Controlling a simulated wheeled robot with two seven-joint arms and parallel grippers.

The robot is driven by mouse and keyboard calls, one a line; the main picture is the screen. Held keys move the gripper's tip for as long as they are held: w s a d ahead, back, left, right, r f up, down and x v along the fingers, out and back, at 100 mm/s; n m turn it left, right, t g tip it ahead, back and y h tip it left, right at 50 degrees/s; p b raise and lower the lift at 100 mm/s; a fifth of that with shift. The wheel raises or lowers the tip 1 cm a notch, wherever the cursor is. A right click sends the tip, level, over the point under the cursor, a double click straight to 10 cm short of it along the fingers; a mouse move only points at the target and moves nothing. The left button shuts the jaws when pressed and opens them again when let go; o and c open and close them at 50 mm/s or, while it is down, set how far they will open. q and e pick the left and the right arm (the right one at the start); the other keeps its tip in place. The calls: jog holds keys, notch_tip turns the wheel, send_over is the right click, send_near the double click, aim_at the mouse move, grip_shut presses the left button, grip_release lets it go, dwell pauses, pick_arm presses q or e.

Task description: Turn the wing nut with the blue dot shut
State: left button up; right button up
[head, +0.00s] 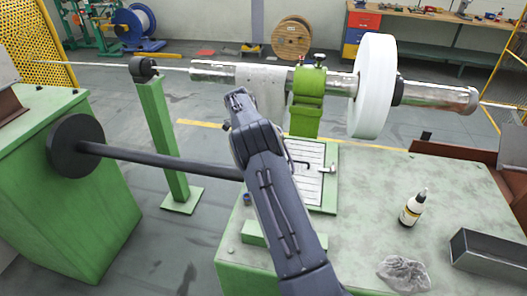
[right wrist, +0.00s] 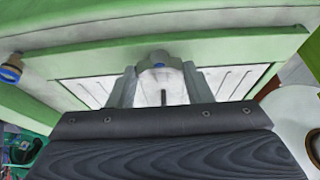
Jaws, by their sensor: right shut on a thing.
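My right gripper (right wrist: 160,88) is shut on a small grey, rounded metal piece that looks like the wing nut (right wrist: 161,63) in the right wrist view. One finger stands on each side of it, and the fingers cover its sides. In the head view my right arm (head: 270,185) reaches up from below across the green bench and hides part of the plate (head: 312,190). The fingertips and the held piece are hidden there. My left gripper is not in view.
A small blue-ringed fitting (right wrist: 10,75) sits at the left of the plate. A steel tube with a white disc (head: 373,87) runs above the bench on a green stand (head: 308,100). A bottle (head: 413,207), a crumpled rag (head: 404,272) and a metal box (head: 488,260) stand on the right.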

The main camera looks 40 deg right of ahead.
dwell(0.4)
jog(key=o, duration=1)
jog(key=v, duration=0.8)
